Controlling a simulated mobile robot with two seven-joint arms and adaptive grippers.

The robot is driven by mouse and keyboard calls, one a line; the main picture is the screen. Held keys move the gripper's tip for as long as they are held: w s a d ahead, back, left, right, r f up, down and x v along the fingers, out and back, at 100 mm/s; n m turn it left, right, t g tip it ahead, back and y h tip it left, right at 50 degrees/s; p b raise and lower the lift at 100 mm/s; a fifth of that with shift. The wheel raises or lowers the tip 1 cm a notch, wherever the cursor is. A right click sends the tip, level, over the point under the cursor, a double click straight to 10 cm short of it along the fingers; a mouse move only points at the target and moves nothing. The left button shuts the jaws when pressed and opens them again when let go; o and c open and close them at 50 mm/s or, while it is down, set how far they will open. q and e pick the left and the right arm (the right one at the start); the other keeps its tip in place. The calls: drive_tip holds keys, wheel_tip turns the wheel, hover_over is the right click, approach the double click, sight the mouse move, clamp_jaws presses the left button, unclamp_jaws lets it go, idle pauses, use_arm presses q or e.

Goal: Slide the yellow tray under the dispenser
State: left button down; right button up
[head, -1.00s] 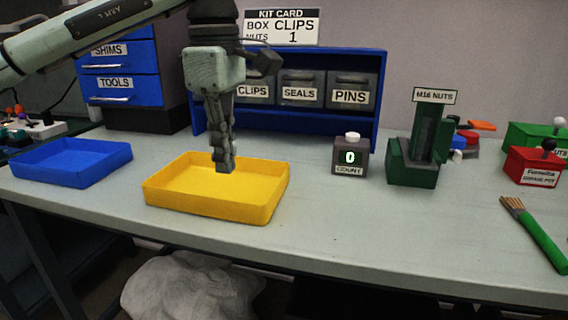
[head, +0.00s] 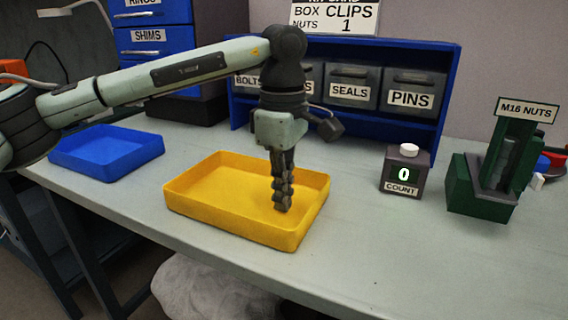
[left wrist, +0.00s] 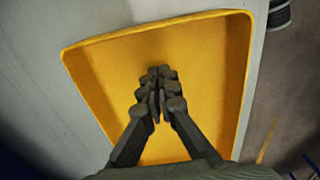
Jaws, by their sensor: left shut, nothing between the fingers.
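The yellow tray (head: 215,218) lies empty on the bench, near its front edge, left of the dispenser. My left gripper (head: 281,207) points down with its fingers shut and empty, inside the tray toward its right end. Whether the fingertips touch the tray floor or wall I cannot tell. The left wrist view shows the shut fingers (left wrist: 158,100) over the yellow tray (left wrist: 208,60). The green dispenser (head: 482,190), labelled M16 NUTS, stands at the right, clear of the tray. My right gripper is not in view.
A counter box (head: 404,172) reading 0 stands between the tray and the dispenser, farther back. A blue tray (head: 107,152) sits at the left. A blue shelf (head: 445,75) with labelled bins stands behind. Bare bench lies right of the yellow tray.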

sight(302, 215)
use_arm(q)
drive_tip(key=d, duration=0.1)
drive_tip(key=s+d, duration=0.1)
drive_tip(key=d, duration=0.1)
drive_tip(key=shift+d+f+p, duration=0.15)
drive_tip(key=shift+p, duration=0.25)
drive_tip(key=shift+s+d, duration=0.15)
drive_tip(key=shift+d, duration=0.1)
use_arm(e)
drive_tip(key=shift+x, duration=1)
use_arm(q)
drive_tip(key=shift+d, duration=0.1)
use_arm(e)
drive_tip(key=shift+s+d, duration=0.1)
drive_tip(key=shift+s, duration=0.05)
